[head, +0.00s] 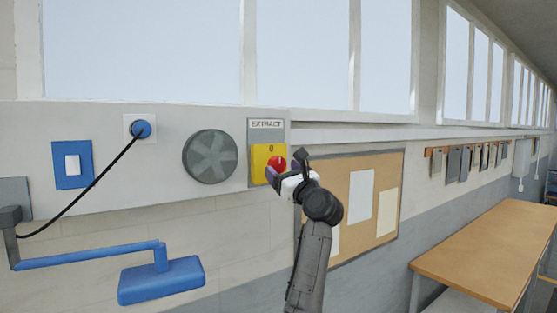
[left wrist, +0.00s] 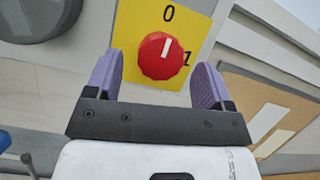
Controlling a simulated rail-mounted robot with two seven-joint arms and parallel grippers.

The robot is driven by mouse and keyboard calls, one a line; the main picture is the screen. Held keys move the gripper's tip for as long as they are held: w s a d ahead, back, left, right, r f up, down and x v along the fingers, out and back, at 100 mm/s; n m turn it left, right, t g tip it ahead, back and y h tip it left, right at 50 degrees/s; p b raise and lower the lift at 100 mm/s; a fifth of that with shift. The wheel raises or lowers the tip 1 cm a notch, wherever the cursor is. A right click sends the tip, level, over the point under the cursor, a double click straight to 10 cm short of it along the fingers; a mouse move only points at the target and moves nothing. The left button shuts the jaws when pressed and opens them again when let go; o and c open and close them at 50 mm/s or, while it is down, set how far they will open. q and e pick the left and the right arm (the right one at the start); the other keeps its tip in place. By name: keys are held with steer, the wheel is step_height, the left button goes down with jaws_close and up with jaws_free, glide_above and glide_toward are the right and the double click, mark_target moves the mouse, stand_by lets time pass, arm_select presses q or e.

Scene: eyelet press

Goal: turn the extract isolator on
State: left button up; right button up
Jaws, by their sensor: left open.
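The extract isolator is a yellow plate (head: 259,161) with a red rotary knob (head: 276,162), under a label reading EXTRACT (head: 267,124). In the left wrist view the red knob (left wrist: 158,62) carries a white mark that points towards the 0, with the 1 to its right on the yellow plate (left wrist: 140,25). My left gripper (head: 286,171) is in front of the isolator, with its purple fingers open. In the left wrist view the left gripper (left wrist: 158,75) has one finger on each side of the knob, with gaps on both sides. My right gripper is not in view.
A round grey vent (head: 210,157) is on the wall left of the isolator. Further left are a blue switch (head: 72,165), a blue plug (head: 141,129) with a black cable and a blue lamp arm (head: 90,255). A corkboard (head: 360,190) and wooden table (head: 490,250) are to the right.

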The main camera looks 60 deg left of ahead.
arm_select(q)
steer(key=shift+p+x, duration=0.45)
steer(key=shift+x, duration=1)
steer(key=c, duration=0.9)
